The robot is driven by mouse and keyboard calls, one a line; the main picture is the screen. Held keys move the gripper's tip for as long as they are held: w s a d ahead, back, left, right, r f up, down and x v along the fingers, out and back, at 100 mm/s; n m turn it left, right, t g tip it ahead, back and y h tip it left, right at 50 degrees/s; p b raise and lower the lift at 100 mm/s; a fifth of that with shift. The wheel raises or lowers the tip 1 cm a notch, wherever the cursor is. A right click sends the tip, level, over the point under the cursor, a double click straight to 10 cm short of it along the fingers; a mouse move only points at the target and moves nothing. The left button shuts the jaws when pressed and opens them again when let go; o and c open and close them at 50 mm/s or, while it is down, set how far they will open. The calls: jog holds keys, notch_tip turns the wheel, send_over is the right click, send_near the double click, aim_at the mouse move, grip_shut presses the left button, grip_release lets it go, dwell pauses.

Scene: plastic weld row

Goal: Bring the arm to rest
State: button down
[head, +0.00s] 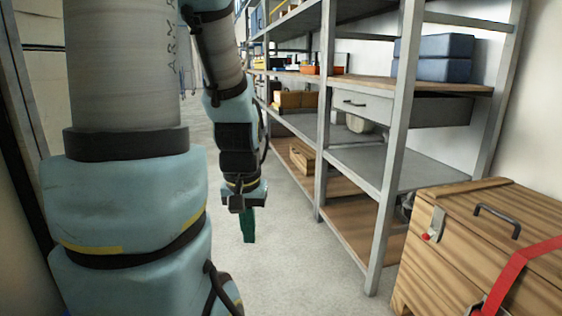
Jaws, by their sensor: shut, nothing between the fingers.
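My arm comes down through the left and middle of the head view, with its thick pale blue and grey links close to the camera. My gripper (248,224) hangs at the arm's end, pointing down over the pale floor. A narrow dark green part shows at its tip. The gripper is shut and holds nothing. It is apart from the shelves on its right. My near arm links hide part of the left side.
A grey metal shelf rack (326,120) with wooden boards runs along the right, holding blue cases (432,58) and a grey drawer (362,104). A wooden chest (450,240) with a red strap (518,268) stands front right. The floor (300,270) between is clear.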

notch_tip(320, 180, up, 35)
jog(key=p, duration=3.3)
jog(key=shift+f, duration=0.2)
